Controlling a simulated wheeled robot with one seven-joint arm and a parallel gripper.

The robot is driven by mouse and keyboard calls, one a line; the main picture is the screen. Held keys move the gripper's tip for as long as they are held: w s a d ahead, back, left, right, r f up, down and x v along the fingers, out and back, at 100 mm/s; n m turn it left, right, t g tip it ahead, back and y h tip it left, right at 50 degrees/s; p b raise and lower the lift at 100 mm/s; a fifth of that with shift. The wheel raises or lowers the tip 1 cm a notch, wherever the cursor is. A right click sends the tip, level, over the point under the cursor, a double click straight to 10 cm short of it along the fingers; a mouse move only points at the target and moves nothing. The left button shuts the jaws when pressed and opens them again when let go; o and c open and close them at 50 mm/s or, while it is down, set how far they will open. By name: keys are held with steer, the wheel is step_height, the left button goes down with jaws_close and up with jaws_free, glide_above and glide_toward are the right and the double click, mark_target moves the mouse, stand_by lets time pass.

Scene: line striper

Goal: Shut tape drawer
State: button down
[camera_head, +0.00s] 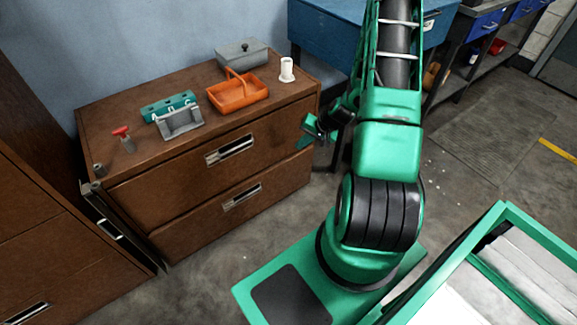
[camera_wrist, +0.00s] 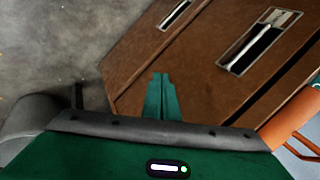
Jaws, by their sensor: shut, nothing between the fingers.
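A brown wooden cabinet (camera_head: 140,168) stands at the left, with an upper drawer (camera_head: 275,124) and a lower drawer (camera_head: 285,181) facing me. Each has a metal handle plate; the upper handle (camera_head: 230,149) and lower handle (camera_head: 243,195) also show in the wrist view. Which one is the tape drawer I cannot tell. Any gap behind the fronts is too small to make out. My gripper (camera_head: 306,133) is by the cabinet's right front end. In the wrist view its green fingers (camera_wrist: 162,96) are together and empty, over the brown front; contact cannot be told.
On the cabinet top are an orange basket (camera_head: 238,95), a grey box (camera_head: 240,52), a white cylinder (camera_head: 286,70), a teal block (camera_head: 168,106), a grey holder (camera_head: 180,124) and a red-topped item (camera_head: 123,138). A blue bench (camera_head: 325,35) stands behind.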

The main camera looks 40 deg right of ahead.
step_height(320, 180, down, 8)
steer(key=m+t, duration=0.2)
steer(key=m, duration=0.1)
steer(key=m+t+h, duration=0.2)
steer(key=m+h, duration=0.1)
steer(key=m, duration=0.2)
glide_toward(283, 161)
step_height(283, 161, down, 5)
steer(key=w, duration=0.2)
steer(key=shift+w+d, duration=0.3)
steer(key=shift+w, duration=0.3)
steer(key=w, duration=0.2)
steer(key=shift+w, duration=0.3)
steer(key=shift+w+r, duration=0.15)
steer(key=shift+r, duration=0.05)
